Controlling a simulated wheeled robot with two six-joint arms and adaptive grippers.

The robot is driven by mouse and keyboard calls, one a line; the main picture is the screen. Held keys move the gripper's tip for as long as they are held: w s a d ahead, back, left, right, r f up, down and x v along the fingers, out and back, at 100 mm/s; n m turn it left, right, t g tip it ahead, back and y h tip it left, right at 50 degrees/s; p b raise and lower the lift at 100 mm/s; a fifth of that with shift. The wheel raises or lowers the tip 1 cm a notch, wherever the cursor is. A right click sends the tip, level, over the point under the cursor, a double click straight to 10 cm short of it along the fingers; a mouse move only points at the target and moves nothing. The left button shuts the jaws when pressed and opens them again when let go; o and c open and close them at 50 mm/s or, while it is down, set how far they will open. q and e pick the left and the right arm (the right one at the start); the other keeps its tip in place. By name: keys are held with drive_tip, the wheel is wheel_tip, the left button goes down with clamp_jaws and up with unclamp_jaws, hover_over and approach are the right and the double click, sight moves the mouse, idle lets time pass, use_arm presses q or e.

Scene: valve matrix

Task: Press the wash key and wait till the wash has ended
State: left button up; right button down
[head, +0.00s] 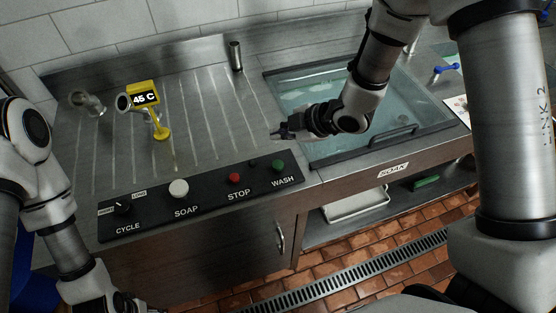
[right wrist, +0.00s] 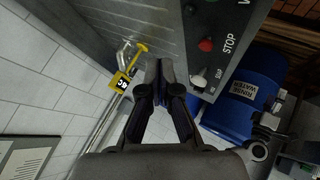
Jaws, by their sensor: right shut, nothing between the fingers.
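The green WASH key (head: 278,166) sits at the right end of the black control panel (head: 150,216), on the front of the steel counter. My right gripper (head: 277,134) is shut and empty. It appears just above the WASH key in the head view, apart from it, over the counter beside the basin. Its closed fingers also show in the right wrist view (right wrist: 160,75), where the green key is not visible. My left arm is at the lower left; its gripper (head: 125,303) is only partly in frame, its fingers unclear.
On the panel are the red STOP key (head: 234,178), white SOAP key (head: 179,188) and CYCLE knob (head: 123,208). A yellow 45 C sign (head: 145,97) stands on the counter. A glass-lidded basin (head: 330,145) lies right. A blue rinse water barrel (right wrist: 240,95) shows in the wrist view.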

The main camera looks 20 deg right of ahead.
sight(279, 165)
wheel_tip(279, 165, down, 9)
drive_tip(key=b, duration=0.7)
drive_tip(key=shift+b, duration=0.3)
idle(0.9)
drive_tip(key=shift+f+b, duration=0.3)
drive_tip(key=shift+f, duration=0.1)
